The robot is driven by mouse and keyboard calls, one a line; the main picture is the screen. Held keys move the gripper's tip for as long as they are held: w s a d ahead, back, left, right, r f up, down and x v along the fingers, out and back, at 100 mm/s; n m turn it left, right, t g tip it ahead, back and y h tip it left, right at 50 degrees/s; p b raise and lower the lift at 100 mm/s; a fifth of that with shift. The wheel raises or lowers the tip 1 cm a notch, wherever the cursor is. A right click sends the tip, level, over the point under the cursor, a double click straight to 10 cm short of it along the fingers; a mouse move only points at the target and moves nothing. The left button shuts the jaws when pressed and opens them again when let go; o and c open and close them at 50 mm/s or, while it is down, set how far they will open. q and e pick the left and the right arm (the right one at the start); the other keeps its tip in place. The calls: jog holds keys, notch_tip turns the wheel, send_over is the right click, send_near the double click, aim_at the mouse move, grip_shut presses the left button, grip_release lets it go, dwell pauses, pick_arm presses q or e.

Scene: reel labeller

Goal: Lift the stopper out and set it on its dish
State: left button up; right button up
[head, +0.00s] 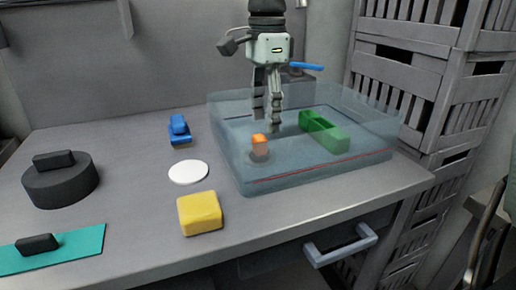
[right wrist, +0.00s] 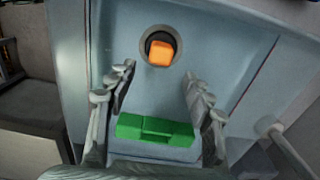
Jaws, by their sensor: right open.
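The stopper, with an orange top (head: 259,140), sits in the floor of a clear bluish basin (head: 320,178), near its front left. The right wrist view shows the orange stopper (right wrist: 160,52) inside a dark round ring. The dish appears to be the flat white disc (head: 188,172) on the table, left of the basin; it is empty. My right gripper (head: 267,116) is open and empty, pointing down into the basin, behind the stopper and apart from it. In the right wrist view the stopper lies beyond the open fingertips (right wrist: 159,76). My left gripper is not in view.
A green block (head: 324,132) lies in the basin, right of the gripper. A yellow block (head: 200,213), a blue item (head: 180,131), a dark round piece (head: 60,182) and a teal mat (head: 75,250) are on the table. Grey crates (head: 415,75) stand at right.

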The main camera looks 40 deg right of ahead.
aim_at(260, 137)
jog(key=f, duration=0.2)
jog(key=a+f, duration=0.1)
jog(key=f, duration=0.1)
jog(key=shift+a+f, duration=0.2)
jog(key=shift+f+p, duration=0.3)
jog(key=shift+f, duration=0.05)
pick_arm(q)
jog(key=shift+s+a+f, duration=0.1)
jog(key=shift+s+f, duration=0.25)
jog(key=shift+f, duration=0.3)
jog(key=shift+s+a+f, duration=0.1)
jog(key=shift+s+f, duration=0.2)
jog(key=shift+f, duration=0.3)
pick_arm(e)
jog(key=shift+c, duration=0.3)
grip_shut()
